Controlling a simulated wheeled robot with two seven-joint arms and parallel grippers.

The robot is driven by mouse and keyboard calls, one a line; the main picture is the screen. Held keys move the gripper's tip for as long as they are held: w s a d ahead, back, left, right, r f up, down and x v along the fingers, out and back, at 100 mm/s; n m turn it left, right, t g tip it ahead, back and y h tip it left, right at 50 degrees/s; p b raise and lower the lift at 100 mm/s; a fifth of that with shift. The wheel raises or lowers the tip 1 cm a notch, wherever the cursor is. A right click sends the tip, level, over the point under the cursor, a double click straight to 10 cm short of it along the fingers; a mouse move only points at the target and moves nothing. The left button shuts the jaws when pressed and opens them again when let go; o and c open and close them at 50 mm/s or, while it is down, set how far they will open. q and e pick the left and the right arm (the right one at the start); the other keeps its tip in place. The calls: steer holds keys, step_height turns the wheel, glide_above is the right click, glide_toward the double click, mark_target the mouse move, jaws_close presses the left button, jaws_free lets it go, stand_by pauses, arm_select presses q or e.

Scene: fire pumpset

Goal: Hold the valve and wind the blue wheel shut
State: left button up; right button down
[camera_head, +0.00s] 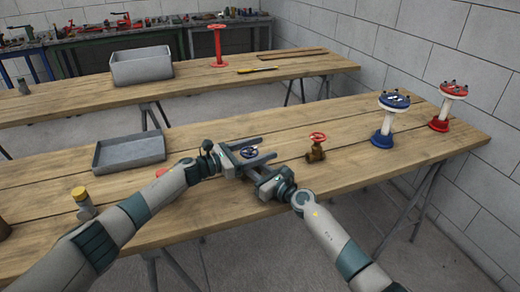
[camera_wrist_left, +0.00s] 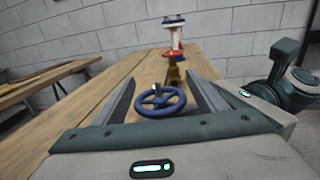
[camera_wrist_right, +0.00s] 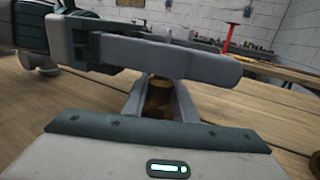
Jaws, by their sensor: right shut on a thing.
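The valve with the blue wheel (camera_head: 249,152) stands near the middle of the front table. My left gripper (camera_head: 267,148) is open, its fingers on either side of the blue wheel. In the left wrist view the wheel (camera_wrist_left: 160,99) lies between the fingers, with gaps on both sides. My right gripper (camera_head: 252,167) is low at the near side and shut on the brass valve body (camera_wrist_right: 157,97), which shows between its fingers in the right wrist view. A left gripper finger crosses above and hides the wheel there.
A brass valve with a red wheel (camera_head: 317,148) stands to the right. Farther right are a blue-topped white stand (camera_head: 388,120) and a red-topped one (camera_head: 443,108). A grey tray (camera_head: 128,152) and a yellow-capped item (camera_head: 83,198) are left. Bare tabletop lies behind the grippers.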

arm_select(q)
steer(key=shift+r, duration=0.15)
step_height(320, 180, up, 10)
stand_by(0.7)
steer(key=shift+f, duration=0.2)
steer(key=n+t+y, duration=1)
steer(key=n+y, duration=0.2)
steer(key=y, duration=0.3)
glide_toward(249, 152)
steer(key=s, duration=0.2)
steer(key=shift+w, duration=0.25)
steer(key=shift+w, duration=0.15)
steer(key=w, duration=1.1)
steer(key=shift+w+d, duration=0.4)
